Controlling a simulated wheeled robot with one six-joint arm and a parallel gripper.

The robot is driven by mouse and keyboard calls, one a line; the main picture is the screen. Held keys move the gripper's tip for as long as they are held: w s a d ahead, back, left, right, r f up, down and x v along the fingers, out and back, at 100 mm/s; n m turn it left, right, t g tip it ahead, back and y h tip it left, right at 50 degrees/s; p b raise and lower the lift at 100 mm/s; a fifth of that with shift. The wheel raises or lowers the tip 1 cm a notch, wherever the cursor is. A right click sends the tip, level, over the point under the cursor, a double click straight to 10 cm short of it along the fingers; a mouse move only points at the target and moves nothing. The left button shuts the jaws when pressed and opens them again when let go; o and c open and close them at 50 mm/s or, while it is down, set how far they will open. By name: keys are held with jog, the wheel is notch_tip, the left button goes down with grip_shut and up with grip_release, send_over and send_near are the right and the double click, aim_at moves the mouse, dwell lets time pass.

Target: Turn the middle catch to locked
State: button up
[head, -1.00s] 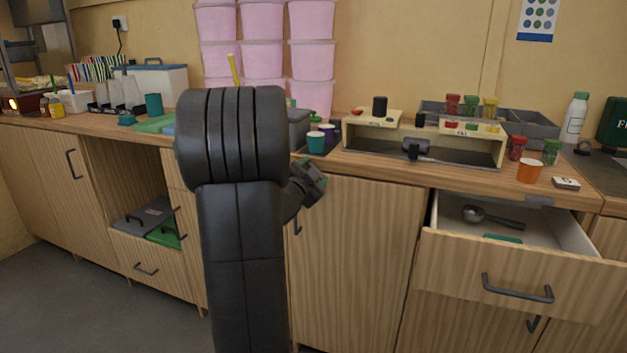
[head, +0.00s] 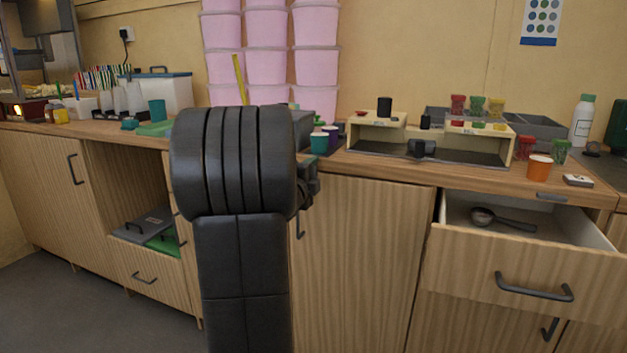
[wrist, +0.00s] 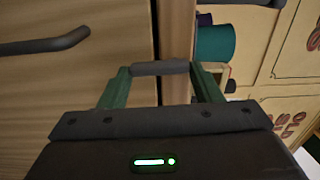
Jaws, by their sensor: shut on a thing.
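My gripper (wrist: 160,70) shows its two green fingers in the wrist view. They are shut on a short dark grey bar, which looks like the middle catch (wrist: 160,68). The bar lies crosswise between the fingertips, by the dark gap between the wooden front and the counter edge. Its locked or unlocked marking cannot be read. In the head view my arm hides the catch and the fingers; only a dark part of my wrist shows to the right of the arm. Another grey fitting (head: 552,196) sits on the counter edge above the open drawer.
A drawer (head: 500,260) stands open at the right with a scoop (head: 482,216) inside. A door handle (wrist: 45,45) is left of my gripper in the wrist view. A teal cup (wrist: 215,43) and a cream stand (head: 355,138) are on the counter.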

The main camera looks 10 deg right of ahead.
jog(key=shift+m, duration=0.3)
dwell(0.4)
jog(key=o, duration=1)
jog(key=p+v, duration=0.2)
jog(key=v, duration=1.1)
jog(key=shift+s+a, duration=0.3)
